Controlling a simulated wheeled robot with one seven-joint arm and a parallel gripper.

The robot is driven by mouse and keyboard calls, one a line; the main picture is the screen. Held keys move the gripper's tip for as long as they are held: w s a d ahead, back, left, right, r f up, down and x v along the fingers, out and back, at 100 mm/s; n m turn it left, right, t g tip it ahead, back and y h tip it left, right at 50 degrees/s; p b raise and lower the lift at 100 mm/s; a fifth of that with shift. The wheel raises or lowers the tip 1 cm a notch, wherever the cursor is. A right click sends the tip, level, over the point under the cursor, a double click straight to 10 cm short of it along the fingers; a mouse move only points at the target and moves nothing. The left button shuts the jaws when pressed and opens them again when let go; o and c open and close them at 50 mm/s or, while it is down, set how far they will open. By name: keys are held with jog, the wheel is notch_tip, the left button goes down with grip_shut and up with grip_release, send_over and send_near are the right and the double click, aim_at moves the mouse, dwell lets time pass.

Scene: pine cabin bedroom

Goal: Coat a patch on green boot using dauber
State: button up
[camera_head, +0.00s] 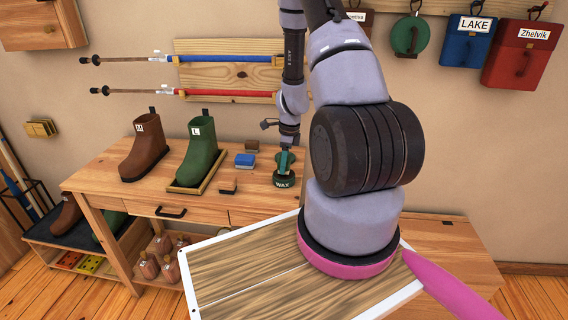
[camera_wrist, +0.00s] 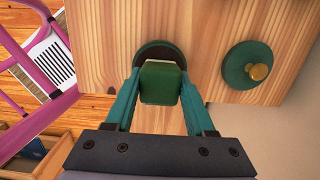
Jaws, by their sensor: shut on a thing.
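The green boot (camera_head: 199,146), labelled L, stands upright on a shallow wooden tray (camera_head: 214,178) on the bench. My gripper (camera_head: 286,160) is right of it, low over the bench, directly above the dark wax tin (camera_head: 284,183). In the wrist view my gripper (camera_wrist: 160,92) is shut on the green block-like handle of the dauber (camera_wrist: 160,82). The round tin (camera_wrist: 158,48) shows behind the handle. The dauber's lower end is hidden, so I cannot tell whether it touches the wax.
A round green lid with a brass knob (camera_wrist: 258,72) lies beside the tin. A brown boot (camera_head: 143,148) stands left of the green one. A blue brush (camera_head: 244,160) and small brown blocks (camera_head: 228,187) lie between boot and tin. Poles hang on the wall behind.

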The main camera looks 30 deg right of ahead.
jog(key=shift+f, duration=0.55)
dwell(1.2)
jog(key=shift+r, duration=0.1)
jog(key=shift+r, duration=3.45)
